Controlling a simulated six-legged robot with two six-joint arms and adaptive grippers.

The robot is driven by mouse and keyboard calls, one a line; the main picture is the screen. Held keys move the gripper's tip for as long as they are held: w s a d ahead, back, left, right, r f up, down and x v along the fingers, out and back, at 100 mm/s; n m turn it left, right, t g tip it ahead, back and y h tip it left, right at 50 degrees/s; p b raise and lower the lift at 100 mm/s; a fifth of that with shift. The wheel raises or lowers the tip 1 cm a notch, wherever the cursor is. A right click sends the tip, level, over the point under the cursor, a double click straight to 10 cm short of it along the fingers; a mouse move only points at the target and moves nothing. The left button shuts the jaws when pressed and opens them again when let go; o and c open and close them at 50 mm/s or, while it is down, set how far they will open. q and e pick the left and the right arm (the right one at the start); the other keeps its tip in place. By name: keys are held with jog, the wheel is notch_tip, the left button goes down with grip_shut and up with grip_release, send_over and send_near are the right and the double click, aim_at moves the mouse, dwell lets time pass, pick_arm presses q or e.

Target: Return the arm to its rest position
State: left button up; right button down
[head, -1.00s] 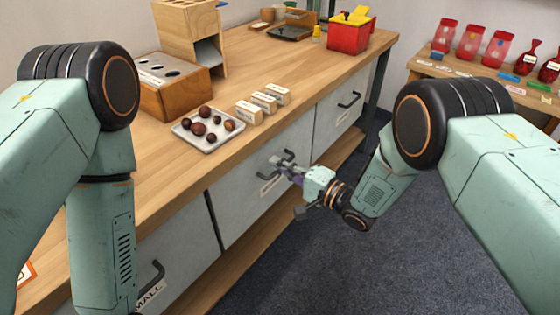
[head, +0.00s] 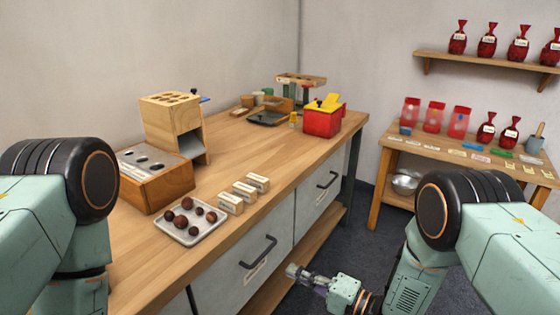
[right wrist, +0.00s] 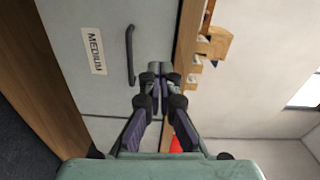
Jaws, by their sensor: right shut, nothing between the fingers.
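My right gripper (head: 296,272) is low in front of the bench drawers in the head view. It is shut and empty, apart from the drawer handle (head: 258,252). In the right wrist view its closed fingers (right wrist: 159,72) point toward a grey drawer front (right wrist: 100,100) labelled MEDIUM, with a dark handle (right wrist: 130,55) just left of the fingertips. My left arm (head: 60,230) comes in from the left in the head view; its gripper is out of the picture.
The wooden bench (head: 285,145) holds a white tray (head: 165,229) of chestnuts, small labelled blocks (head: 245,192), a wooden sorter (head: 172,125) and a red box (head: 322,121). A side table (head: 420,150) with red bags stands at right. The dark floor is open between them.

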jog(key=s+d+f+n+g+h, duration=0.2)
jog(key=s+d+f+n+h, duration=0.3)
jog(key=s+d+f+h, duration=0.65)
jog(key=s+d+r+g+h+p, duration=0.1)
jog(key=s+d+r+g+p, duration=0.1)
jog(key=s, duration=1)
jog(key=s+d+r+g+h+p, duration=0.2)
jog(key=s+d+g, duration=0.2)
jog(key=s, duration=0.7)
jog(key=shift+s+d+n+g, duration=0.35)
jog(key=shift+s+n+g, duration=0.05)
jog(key=shift+g, duration=0.6)
jog(key=shift+h, duration=0.25)
